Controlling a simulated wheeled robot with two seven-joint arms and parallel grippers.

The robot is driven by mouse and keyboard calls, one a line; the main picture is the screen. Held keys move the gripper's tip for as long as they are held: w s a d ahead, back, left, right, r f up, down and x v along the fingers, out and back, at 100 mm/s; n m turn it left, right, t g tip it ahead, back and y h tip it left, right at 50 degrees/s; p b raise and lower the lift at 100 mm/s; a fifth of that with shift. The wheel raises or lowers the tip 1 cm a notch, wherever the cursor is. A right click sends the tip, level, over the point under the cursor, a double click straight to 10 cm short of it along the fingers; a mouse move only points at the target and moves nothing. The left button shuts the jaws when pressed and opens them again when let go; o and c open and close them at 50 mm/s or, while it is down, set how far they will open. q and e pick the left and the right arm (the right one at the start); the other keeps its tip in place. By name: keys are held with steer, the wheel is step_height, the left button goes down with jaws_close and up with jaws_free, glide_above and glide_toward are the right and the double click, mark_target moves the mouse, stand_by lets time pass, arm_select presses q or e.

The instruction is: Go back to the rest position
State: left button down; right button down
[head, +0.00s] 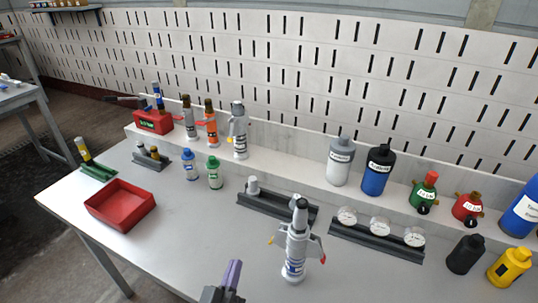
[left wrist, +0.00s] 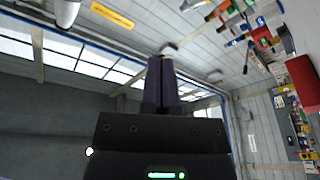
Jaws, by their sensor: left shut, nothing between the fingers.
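My left gripper (head: 232,272) shows at the bottom middle of the head view, above the front part of the table, with its purple fingers together. In the left wrist view the fingers (left wrist: 162,80) are pressed together and empty, with the room's wall and windows behind them. My right gripper is in neither view. A grey and white rocket-shaped cylinder assembly (head: 296,245) stands upright on the table, to the right of my left gripper and apart from it.
A red tray (head: 101,222) lies at the table's left. Dark racks (head: 345,234) hold a small fitting and several gauges. Several bottles and cylinders (head: 375,178) stand along the raised back ledge. Black (head: 465,254) and yellow (head: 509,267) containers stand at right. The table (head: 190,240) is clear between tray and gripper.

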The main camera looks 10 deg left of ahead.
arm_select(q)
steer(key=s+f+m+g, duration=0.1)
steer(key=g, duration=0.1)
steer(key=s+f+m+g, duration=0.1)
steer(key=f+g, duration=0.1)
steer(key=g, duration=0.1)
steer(key=shift+s+d+f+m+g, duration=0.2)
steer(key=shift+m+g, duration=0.1)
steer(key=shift+m, duration=0.1)
steer(key=s+a+m+g+y, duration=0.1)
steer(key=s+a+m+g, duration=0.1)
steer(key=s+g, duration=0.5)
steer(key=s+a+m+g+y, duration=0.15)
steer(key=s+g, duration=0.25)
steer(key=s, duration=0.5)
steer(key=s+a+f+m+g, duration=0.1)
steer(key=s+f, duration=0.1)
steer(key=f, duration=0.8)
steer(key=s+a+f+g, duration=0.1)
steer(key=s+f, duration=0.2)
steer(key=f, duration=0.7)
steer(key=s+a+f, duration=0.1)
steer(key=s+f, duration=0.3)
steer(key=s, duration=0.2)
steer(key=s+a+f+g, duration=0.1)
steer(key=s+a+f, duration=0.1)
steer(key=s+f, duration=0.2)
steer(key=s, duration=0.3)
steer(key=shift+a+f, duration=0.15)
steer(key=shift+f, duration=0.25)
